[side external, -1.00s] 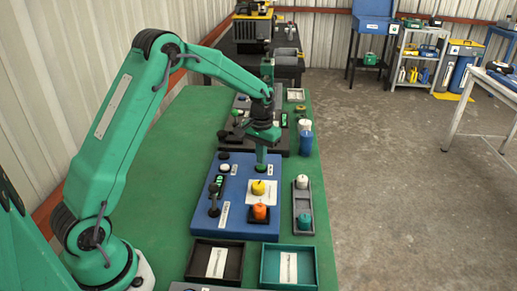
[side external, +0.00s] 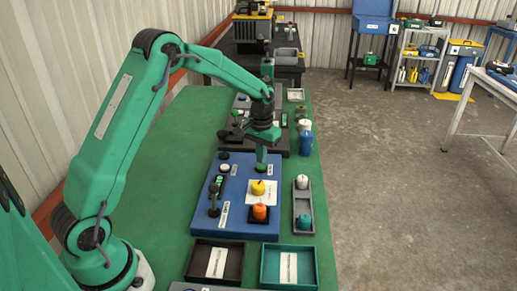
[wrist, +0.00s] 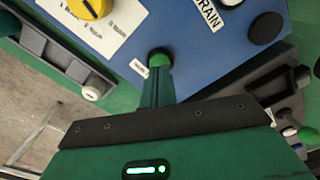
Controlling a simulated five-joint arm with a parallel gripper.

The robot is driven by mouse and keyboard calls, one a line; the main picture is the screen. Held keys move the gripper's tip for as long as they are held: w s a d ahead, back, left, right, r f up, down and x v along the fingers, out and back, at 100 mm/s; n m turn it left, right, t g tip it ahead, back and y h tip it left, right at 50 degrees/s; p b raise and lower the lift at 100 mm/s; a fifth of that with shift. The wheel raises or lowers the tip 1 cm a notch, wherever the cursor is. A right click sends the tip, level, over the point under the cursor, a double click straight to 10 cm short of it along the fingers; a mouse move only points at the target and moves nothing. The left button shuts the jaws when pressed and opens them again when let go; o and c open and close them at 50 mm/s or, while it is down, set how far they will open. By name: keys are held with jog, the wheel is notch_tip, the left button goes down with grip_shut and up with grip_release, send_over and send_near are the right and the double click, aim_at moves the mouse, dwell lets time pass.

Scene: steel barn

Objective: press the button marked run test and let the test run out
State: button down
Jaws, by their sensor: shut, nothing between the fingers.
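The blue control panel (side external: 237,190) lies on the green bench. My gripper (side external: 261,162) is shut and empty, pointing down at the panel's far right part. Its fingertips are at a small round button (side external: 260,168), which looks green in the side view. In the wrist view the shut gripper (wrist: 160,62) covers most of this button (wrist: 159,53). I cannot tell whether the button is pushed in. A small white label (wrist: 138,68) sits beside it, too small to read.
The panel also carries a yellow knob (side external: 258,188), an orange knob (side external: 260,212) and a black lever (side external: 214,208). A grey holder (side external: 303,222) stands to the right. A black tray (side external: 193,262) and a teal tray (side external: 266,268) lie nearer. The bench's left side is clear.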

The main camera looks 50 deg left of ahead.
aim_at(261, 167)
jog(key=shift+f, duration=0.95)
dwell(0.5)
jog(key=shift+r, duration=0.1)
notch_tip(261, 167, up, 7)
jog(key=shift+r, duration=0.15)
dwell(1.2)
dwell(0.6)
jog(key=s+d+r+m+t, duration=0.1)
jog(key=s+d+r+t, duration=0.35)
jog(key=s+r, duration=0.85)
jog(key=s+d+m, duration=0.1)
jog(key=s+d, duration=0.1)
jog(key=s, duration=0.5)
jog(key=s+d+m+t, duration=0.1)
jog(key=s+d, duration=0.1)
jog(key=s, duration=0.6)
jog(key=shift+s+d, duration=0.25)
jog(key=shift+d, duration=0.1)
